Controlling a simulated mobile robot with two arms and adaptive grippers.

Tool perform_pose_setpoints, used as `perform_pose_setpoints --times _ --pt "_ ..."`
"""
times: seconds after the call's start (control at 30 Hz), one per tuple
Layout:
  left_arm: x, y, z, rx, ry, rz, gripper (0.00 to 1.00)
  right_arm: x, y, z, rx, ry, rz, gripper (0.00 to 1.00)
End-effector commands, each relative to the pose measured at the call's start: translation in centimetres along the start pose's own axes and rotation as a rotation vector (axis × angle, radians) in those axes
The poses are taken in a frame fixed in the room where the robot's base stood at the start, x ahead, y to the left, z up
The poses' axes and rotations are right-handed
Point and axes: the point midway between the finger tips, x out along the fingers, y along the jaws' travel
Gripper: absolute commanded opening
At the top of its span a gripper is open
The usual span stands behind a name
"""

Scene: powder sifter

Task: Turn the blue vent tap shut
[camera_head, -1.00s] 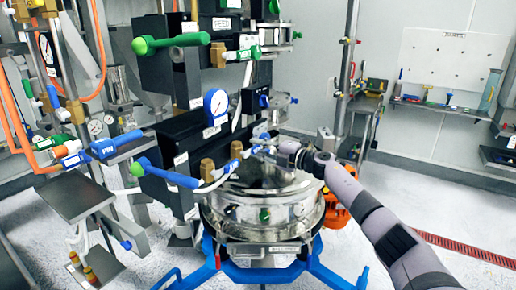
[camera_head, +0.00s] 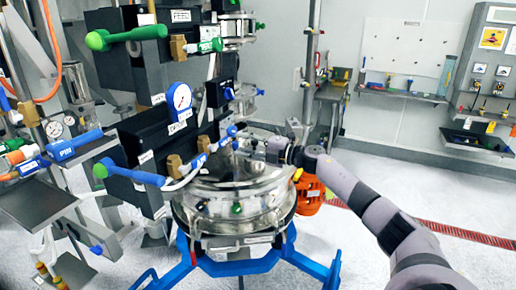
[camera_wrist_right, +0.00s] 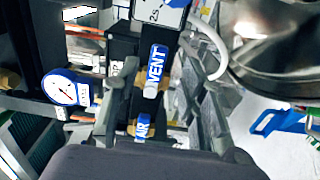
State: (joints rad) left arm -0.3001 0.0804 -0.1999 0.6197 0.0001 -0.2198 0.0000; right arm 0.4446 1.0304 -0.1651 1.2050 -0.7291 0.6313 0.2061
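The blue vent tap, with VENT in white on its handle (camera_wrist_right: 156,66), shows in the middle of the right wrist view. My right gripper (camera_wrist_right: 163,85) is open, with one finger on either side of this handle. I cannot tell whether either finger touches it. In the head view my right gripper (camera_head: 246,147) reaches in from the right above the sifter's steel lid, beside small blue handles (camera_head: 229,133). The fingertips are too small there to make out. My left gripper is out of view.
A blue AIR handle (camera_wrist_right: 143,126) sits close to the vent tap. A blue-rimmed gauge (camera_head: 179,97) and brass valves stand left of the gripper. The shiny sifter drum (camera_head: 236,195) is below. Open floor lies at the right.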

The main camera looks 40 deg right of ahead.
Motion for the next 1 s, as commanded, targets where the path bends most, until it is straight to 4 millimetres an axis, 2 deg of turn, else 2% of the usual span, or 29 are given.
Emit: perform_pose_setpoints --times 0.03,0.2,0.4,1.0 --pt "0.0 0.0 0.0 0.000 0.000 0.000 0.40 -0.9 -0.1 -0.1 -0.003 0.001 -0.006 0.38" --pt "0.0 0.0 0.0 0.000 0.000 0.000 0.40 -3.3 -0.1 -0.1 -0.002 0.001 -0.005 0.38" --pt "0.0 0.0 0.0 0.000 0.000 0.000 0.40 -4.9 -0.1 -0.1 0.001 0.001 -0.002 0.38" --pt "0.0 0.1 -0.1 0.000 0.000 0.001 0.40 -5.3 0.0 0.0 0.000 0.001 0.000 0.38"
